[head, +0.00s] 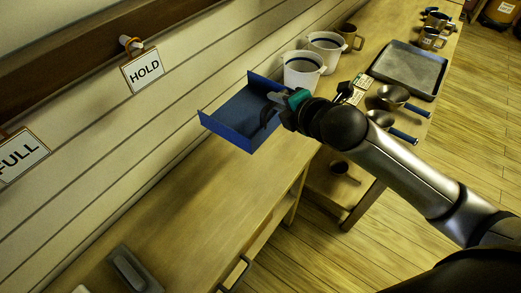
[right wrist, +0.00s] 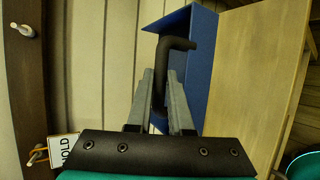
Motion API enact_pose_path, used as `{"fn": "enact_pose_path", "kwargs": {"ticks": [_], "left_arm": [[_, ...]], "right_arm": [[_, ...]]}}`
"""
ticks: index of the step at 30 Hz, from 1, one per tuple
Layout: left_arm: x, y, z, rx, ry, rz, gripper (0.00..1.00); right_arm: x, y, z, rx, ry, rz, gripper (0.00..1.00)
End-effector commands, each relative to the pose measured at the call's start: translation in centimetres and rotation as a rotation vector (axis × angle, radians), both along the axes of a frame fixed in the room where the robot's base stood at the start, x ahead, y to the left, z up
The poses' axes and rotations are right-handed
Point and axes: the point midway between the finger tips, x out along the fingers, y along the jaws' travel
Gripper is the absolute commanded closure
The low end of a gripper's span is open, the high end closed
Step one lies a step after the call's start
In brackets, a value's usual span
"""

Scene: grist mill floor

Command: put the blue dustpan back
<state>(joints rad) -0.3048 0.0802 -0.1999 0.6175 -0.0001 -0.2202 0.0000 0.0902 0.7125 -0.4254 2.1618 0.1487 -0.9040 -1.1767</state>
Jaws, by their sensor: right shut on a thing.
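The blue dustpan (head: 238,121) is held in the air over the wooden bench, near the plank wall, in the head view. My right gripper (head: 273,108) is shut on its dark handle. In the right wrist view, the bent dark handle (right wrist: 162,70) is between the two grey fingers, with the blue pan (right wrist: 203,62) behind it. An empty peg (right wrist: 22,29) stands out from the dark wall rail at the upper left of that view. My left gripper is not in view.
A HOLD sign (head: 142,70) hangs from a peg on the rail; a FULL sign (head: 20,155) hangs farther left. White buckets (head: 301,75), mugs, a grey tray (head: 410,66) and blue-handled scoops stand to the right. A grey shallow item (head: 133,270) lies at the front left. The bench between is clear.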

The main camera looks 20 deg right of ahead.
Motion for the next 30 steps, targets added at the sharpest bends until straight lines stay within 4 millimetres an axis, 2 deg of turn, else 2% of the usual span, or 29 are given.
{"fn": "enact_pose_path", "kwargs": {"ticks": [1,3,13,30], "left_arm": [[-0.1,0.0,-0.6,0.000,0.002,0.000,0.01],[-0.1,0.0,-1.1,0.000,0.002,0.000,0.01],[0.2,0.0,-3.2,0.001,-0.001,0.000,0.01],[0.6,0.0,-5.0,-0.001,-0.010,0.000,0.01]], "right_arm": [[-0.1,0.1,-1.7,0.005,0.008,-0.002,1.00],[-0.1,0.1,-3.7,0.005,0.008,-0.003,1.00],[-0.1,0.1,-12.1,0.002,0.004,-0.001,1.00],[-0.1,0.1,-18.7,0.001,0.001,-0.001,1.00]]}}
